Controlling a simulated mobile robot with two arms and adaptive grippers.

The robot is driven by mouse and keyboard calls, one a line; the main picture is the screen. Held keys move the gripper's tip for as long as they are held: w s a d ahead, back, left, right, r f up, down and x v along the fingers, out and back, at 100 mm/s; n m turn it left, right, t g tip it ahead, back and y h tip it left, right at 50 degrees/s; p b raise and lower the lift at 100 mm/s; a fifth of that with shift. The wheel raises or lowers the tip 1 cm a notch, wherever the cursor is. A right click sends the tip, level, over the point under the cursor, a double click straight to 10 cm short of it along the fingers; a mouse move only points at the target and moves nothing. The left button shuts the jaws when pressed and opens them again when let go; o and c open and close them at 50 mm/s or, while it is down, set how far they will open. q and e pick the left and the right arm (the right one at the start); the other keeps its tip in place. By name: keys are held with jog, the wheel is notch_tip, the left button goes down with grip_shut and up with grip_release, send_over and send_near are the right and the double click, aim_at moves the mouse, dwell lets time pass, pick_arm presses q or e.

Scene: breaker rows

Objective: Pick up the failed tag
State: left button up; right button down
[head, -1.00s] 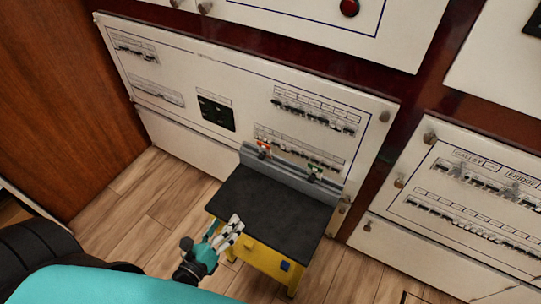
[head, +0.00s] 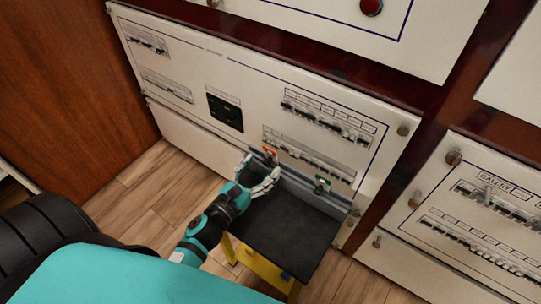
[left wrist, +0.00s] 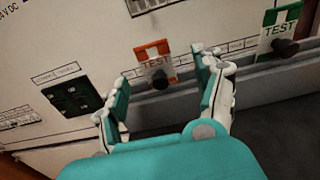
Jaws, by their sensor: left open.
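An orange tag (head: 270,151) marked TEST hangs on a dark peg at the grey back rail of the small bench. In the left wrist view the orange tag (left wrist: 154,62) shows between and beyond the fingertips. A green tag (head: 321,184), also marked TEST, hangs further right on the same rail; in the left wrist view the green tag (left wrist: 279,38) is at the upper right. My left gripper (head: 263,172) is open and empty, just in front of the orange tag and apart from it. My right gripper is not in view.
The small bench has a bare black top (head: 285,235) and yellow legs. A white breaker panel (head: 180,55) with rows of switches stands close behind the rail. A brown wooden wall (head: 70,90) is on the left, and wooden floor is free in front of it.

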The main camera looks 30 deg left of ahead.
aim_at(270, 156)
pick_arm(q)
jog(key=w, duration=0.5)
jog(key=shift+w+d+f, duration=0.15)
jog(key=shift+w+f, duration=0.05)
jog(key=shift+w, duration=0.2)
jog(key=c, duration=1)
